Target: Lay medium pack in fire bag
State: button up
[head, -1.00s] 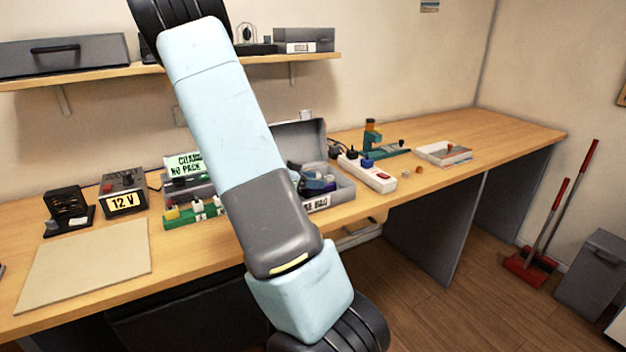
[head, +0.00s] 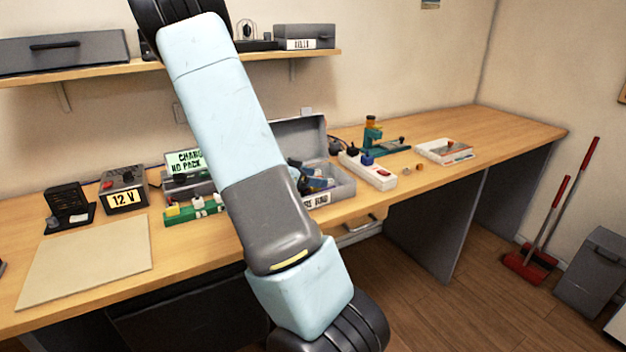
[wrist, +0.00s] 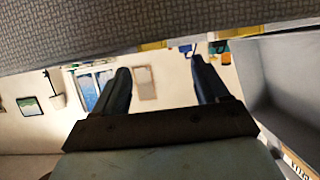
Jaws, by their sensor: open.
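The grey fire bag (head: 343,188) stands open on the bench, its lid raised at the back and its label partly hidden by my arm. Dark and blue shapes show in its opening; I cannot tell which are contents and which are my gripper. In the wrist view my gripper (wrist: 162,88) is open, with two dark fingers apart and nothing visible between them. A grey box wall (wrist: 285,85) with a label edge is right of the fingers. I cannot identify the medium pack for sure; small blue and yellow pieces show beyond the fingertips in the wrist view.
A green board (head: 180,217) with coloured blocks, a charger with a "no pack" sign (head: 184,161) and a 12 V supply (head: 124,192) are left of the bag. A power strip (head: 372,172) is close on its right. A beige mat (head: 85,260) is clear.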

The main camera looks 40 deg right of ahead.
jog(key=w+a+r+n+t+y, duration=0.6)
jog(key=a+r, duration=0.3)
jog(key=a, duration=0.3)
jog(key=w+a+r+n+t+y, duration=0.3)
jog(key=w+a+r+n+t, duration=0.15)
jog(key=a+r+t, duration=0.5)
jog(key=s+a+r+n+g+y, duration=0.1)
jog(key=s+a+r+n+y, duration=0.1)
jog(key=s+a+n+y, duration=0.3)
jog(key=s+a+r+g+y, duration=0.1)
jog(key=s+a+r, duration=0.2)
jog(key=a, duration=0.5)
jog(key=s+f+n+g+h, duration=0.1)
jog(key=s+f+n+g, duration=0.2)
jog(key=s, duration=1.8)
jog(key=shift+a+n+g+h, duration=0.15)
jog(key=shift+n+g+h, duration=0.25)
jog(key=shift+n+g, duration=0.6)
jog(key=shift+w, duration=0.1)
